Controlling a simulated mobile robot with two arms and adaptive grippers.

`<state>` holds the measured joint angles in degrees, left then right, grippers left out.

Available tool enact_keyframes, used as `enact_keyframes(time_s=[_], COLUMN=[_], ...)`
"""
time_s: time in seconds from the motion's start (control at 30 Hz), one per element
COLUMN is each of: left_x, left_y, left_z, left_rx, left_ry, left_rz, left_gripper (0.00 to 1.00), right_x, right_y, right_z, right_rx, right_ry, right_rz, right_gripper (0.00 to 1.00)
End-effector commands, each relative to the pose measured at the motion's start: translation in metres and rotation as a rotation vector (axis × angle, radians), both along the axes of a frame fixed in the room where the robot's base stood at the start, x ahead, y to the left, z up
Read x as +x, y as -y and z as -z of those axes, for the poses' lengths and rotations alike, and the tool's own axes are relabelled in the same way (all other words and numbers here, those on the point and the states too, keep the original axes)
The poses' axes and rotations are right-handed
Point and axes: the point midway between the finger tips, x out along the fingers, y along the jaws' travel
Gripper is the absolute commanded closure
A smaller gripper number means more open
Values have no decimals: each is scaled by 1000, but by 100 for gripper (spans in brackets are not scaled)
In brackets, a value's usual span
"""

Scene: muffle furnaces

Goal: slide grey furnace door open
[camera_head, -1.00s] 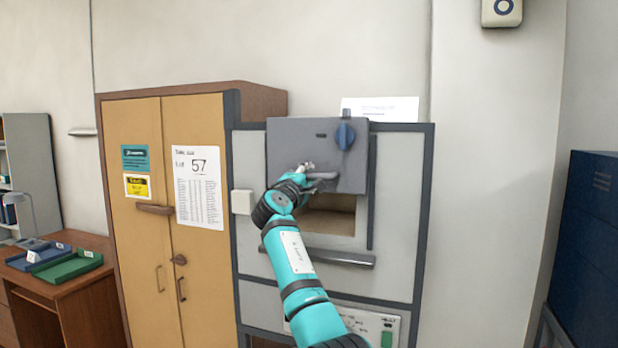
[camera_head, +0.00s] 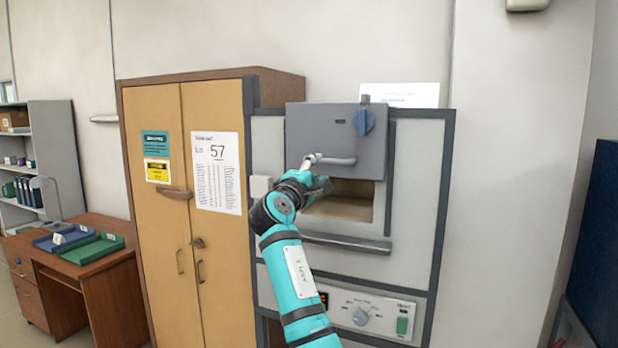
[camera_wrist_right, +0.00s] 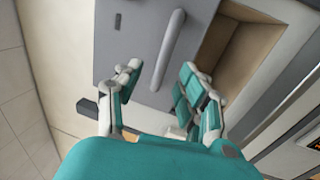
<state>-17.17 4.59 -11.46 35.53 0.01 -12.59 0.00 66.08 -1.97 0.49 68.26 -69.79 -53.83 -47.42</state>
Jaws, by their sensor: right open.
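The grey furnace door (camera_head: 305,130) is raised, and the furnace chamber (camera_head: 345,206) shows open below its lower edge. A bar handle (camera_head: 340,161) runs across the lower part of the door. My right gripper (camera_head: 319,172) is at the left end of this handle, with its fingers apart. In the right wrist view, the door (camera_wrist_right: 135,35) and handle (camera_wrist_right: 168,50) lie ahead of the open right gripper (camera_wrist_right: 160,82). The handle's near end reaches toward the gap between the fingers, and no grip on it shows. My left gripper is out of view.
A blue knob (camera_head: 365,122) sits on the door's upper right. A grey ledge (camera_head: 345,243) juts out below the chamber, above the control panel (camera_head: 370,314). A tan cabinet (camera_head: 160,235) stands close on the left. A dark blue block (camera_head: 600,235) stands at the right.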

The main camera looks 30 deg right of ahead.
Motion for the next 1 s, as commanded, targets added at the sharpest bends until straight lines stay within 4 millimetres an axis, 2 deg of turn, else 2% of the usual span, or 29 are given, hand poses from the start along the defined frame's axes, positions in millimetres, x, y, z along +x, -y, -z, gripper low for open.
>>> enact_keyframes(time_s=[0.1, 0.3, 0.87, 0.93, 1.0], left_x=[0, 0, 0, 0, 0], left_y=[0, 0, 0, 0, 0], left_z=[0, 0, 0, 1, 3], left_rx=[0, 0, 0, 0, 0], left_ry=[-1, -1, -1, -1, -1], left_rz=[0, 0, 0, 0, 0], left_gripper=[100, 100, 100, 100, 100], right_x=[-14, -26, -28, -25, -17], right_y=[-17, -31, -33, -34, -36], right_z=[5, 8, 9, 17, 37], right_rx=[1, 0, -1, 3, 11], right_ry=[0, 0, -1, -9, -28], right_rz=[-1, 0, 0, -7, -29], right_gripper=[60, 60, 60, 60, 60])
